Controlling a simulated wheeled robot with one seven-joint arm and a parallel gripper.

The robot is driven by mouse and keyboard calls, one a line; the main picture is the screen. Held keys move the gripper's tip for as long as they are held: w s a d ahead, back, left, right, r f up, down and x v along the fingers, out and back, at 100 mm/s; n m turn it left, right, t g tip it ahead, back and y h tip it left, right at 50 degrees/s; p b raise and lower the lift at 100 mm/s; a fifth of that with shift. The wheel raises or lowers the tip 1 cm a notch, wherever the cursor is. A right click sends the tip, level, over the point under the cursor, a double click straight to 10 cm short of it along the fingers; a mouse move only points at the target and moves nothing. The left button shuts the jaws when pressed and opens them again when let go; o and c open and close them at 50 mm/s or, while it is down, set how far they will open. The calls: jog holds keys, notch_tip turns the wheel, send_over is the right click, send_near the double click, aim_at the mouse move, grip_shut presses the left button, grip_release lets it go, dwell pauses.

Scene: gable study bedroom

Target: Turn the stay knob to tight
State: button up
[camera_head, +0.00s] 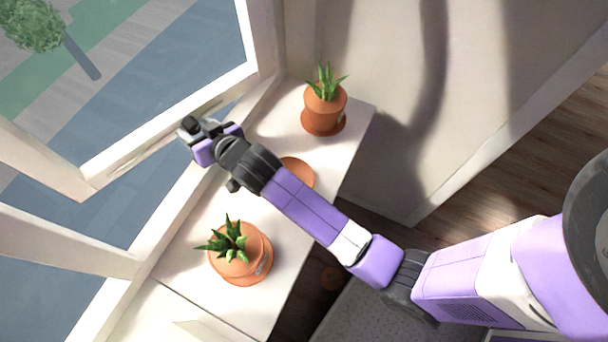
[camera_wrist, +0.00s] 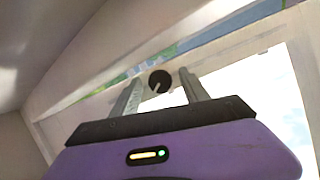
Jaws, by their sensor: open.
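The stay knob (camera_wrist: 159,81) is a dark round knob with a light pointer line, on the pale window frame in the wrist view. My gripper (camera_wrist: 160,90) is open, with one finger on each side of the knob. I cannot tell whether either finger touches it. In the head view my gripper (camera_head: 190,128) is at the lower rail of the open window sash (camera_head: 170,118), above the sill. The knob is mostly hidden there by the gripper.
A potted succulent (camera_head: 325,110) stands at the sill's far end and another potted succulent (camera_head: 238,258) at the near end. A terracotta saucer (camera_head: 298,172) lies on the white sill (camera_head: 280,130) under my arm. A wall (camera_head: 385,120) bounds the right side.

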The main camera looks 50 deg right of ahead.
jog(key=n+h, duration=0.1)
jog(key=n, duration=0.1)
jog(key=shift+a+n+h, duration=0.1)
jog(key=shift+n+h, duration=0.3)
jog(key=b+v, duration=0.1)
jog(key=v, duration=0.6)
jog(key=shift+s+a+r, duration=0.1)
jog(key=shift+s+a, duration=0.05)
jog(key=shift+a, duration=0.1)
jog(key=s+r+m+t+b, duration=0.2)
jog(key=s+r+t, duration=0.25)
jog(key=s, duration=0.65)
jog(key=s+d+f+g+b, duration=0.1)
jog(key=s+f+b, duration=0.1)
jog(key=s, duration=1.2)
jog(key=shift+s+f+y+b, duration=0.25)
jog(key=shift+s+y+b, duration=0.05)
jog(key=shift+s+b, duration=0.1)
